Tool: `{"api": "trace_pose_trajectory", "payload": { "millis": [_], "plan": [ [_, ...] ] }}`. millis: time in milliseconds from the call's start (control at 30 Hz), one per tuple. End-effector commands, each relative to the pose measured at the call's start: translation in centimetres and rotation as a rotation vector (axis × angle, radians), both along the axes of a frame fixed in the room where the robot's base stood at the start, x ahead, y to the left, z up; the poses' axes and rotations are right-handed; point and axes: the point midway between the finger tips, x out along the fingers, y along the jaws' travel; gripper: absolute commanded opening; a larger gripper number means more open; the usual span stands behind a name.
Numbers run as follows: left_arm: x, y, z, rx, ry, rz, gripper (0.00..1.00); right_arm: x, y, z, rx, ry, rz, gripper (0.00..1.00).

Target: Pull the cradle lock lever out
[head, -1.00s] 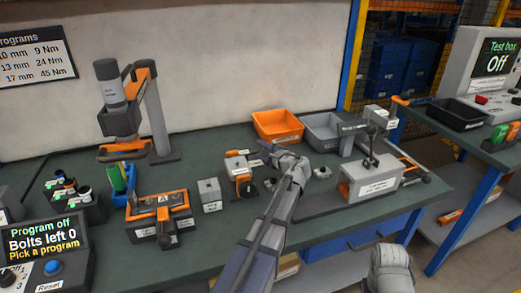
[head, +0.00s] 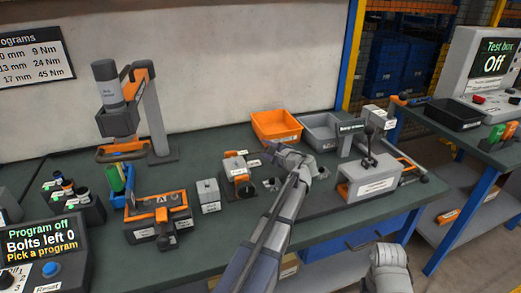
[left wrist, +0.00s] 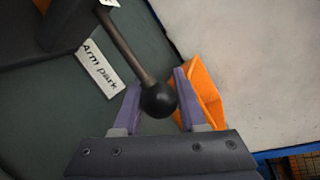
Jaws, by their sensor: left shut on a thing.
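My left gripper (head: 268,150) reaches over the bench from the front, just behind the small grey-and-orange unit (head: 238,176). In the left wrist view its two purple fingers (left wrist: 158,102) are shut on the black ball knob (left wrist: 159,99) of a thin grey lever (left wrist: 127,48). The lever runs up to the left, towards a dark body beside a white "Arm park" label (left wrist: 100,77). In the head view the held knob is hidden by the gripper or too small to make out.
An orange bin (head: 276,126) and a grey bin (head: 320,131) stand behind the gripper. A white block fixture (head: 368,183) with an upright black-knobbed lever stands to the right. An orange-handled clamp unit (head: 160,213) and a small grey block (head: 208,194) stand to the left.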

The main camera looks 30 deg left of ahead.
Motion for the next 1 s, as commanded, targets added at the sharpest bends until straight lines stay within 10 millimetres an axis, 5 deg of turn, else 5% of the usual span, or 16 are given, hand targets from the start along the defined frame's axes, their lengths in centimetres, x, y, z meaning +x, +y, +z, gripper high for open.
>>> {"api": "trace_pose_trajectory", "payload": {
  "millis": [167, 200, 433, 767, 1000],
  "plan": [
    [0.3, -0.3, 0.0, -0.001, -0.004, -0.012, 0.00, 0.0, 0.0, 0.0, 0.000, 0.000, 0.000, 0.50],
    [0.4, -0.3, 0.0, -0.002, -0.003, -0.013, 0.45, 0.0, 0.0, 0.0, 0.000, 0.000, 0.000, 0.50],
    [0.3, -0.2, 0.0, 0.000, -0.002, -0.010, 0.71, 0.0, 0.0, 0.0, 0.000, 0.000, 0.000, 0.50],
    [-0.1, -0.7, 0.2, 0.000, -0.002, -0.008, 0.71, 0.0, 0.0, 0.2, 0.000, 0.000, 0.000, 0.50],
    [-1.7, -4.1, 1.1, -0.001, -0.003, -0.012, 0.71, 0.0, 0.0, 1.1, 0.000, 0.000, 0.000, 0.50]
  ]
}}
